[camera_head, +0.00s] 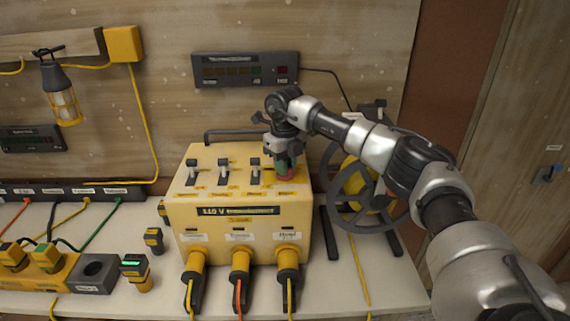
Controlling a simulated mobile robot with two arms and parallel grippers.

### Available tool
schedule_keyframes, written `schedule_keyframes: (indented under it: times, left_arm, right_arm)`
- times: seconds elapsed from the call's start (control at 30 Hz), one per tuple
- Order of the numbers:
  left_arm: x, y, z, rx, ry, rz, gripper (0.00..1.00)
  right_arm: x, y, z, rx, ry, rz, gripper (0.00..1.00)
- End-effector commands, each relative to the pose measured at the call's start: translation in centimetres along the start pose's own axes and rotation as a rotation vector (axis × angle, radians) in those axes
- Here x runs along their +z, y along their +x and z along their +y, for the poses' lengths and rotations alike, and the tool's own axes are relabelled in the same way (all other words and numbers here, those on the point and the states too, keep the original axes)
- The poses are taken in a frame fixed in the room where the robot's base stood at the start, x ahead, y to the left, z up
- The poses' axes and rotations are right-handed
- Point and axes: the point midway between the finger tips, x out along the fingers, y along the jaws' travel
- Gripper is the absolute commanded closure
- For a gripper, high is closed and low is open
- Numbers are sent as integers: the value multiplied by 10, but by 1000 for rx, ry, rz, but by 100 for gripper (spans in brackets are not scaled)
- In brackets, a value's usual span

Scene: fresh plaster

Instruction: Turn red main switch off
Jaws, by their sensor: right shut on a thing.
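A yellow 110 V box (240,216) stands on the table, with three black-and-grey lever switches in a row on its top; the middle one (222,172) is upright. At the right end of its top is the red main switch (285,176), mostly hidden by my right gripper (284,163). The gripper reaches down from above and is shut on the red switch. The switch's exact position cannot be told. My left gripper is out of view.
Yellow plugs with cables (240,262) stick out of the box's front. A cable reel (366,190) stands behind my right arm. A loose yellow-black plug (136,274) and a grey socket block (92,272) are at the left. A dark panel (246,69) hangs on the wall.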

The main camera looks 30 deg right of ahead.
Motion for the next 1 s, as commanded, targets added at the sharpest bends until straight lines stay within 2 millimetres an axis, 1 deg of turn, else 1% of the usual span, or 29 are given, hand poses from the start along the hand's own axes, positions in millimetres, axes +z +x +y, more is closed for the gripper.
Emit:
schedule_keyframes:
  times: [0.13, 0.33, 0.83, 0.87, 1.0]
  left_arm:
    - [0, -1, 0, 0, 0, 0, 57]
    - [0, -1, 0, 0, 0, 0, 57]
    - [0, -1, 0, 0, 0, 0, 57]
    - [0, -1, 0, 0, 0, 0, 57]
    - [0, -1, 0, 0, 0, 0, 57]
  right_arm:
    - [0, -2, -1, -1, -66, -4, 100]
    - [0, -2, -1, -1, -118, -4, 100]
    - [1, -2, -1, -1, -135, -5, 100]
    - [1, -2, -1, -1, -135, -5, 81]
    - [0, -2, 0, -1, -134, -4, 60]
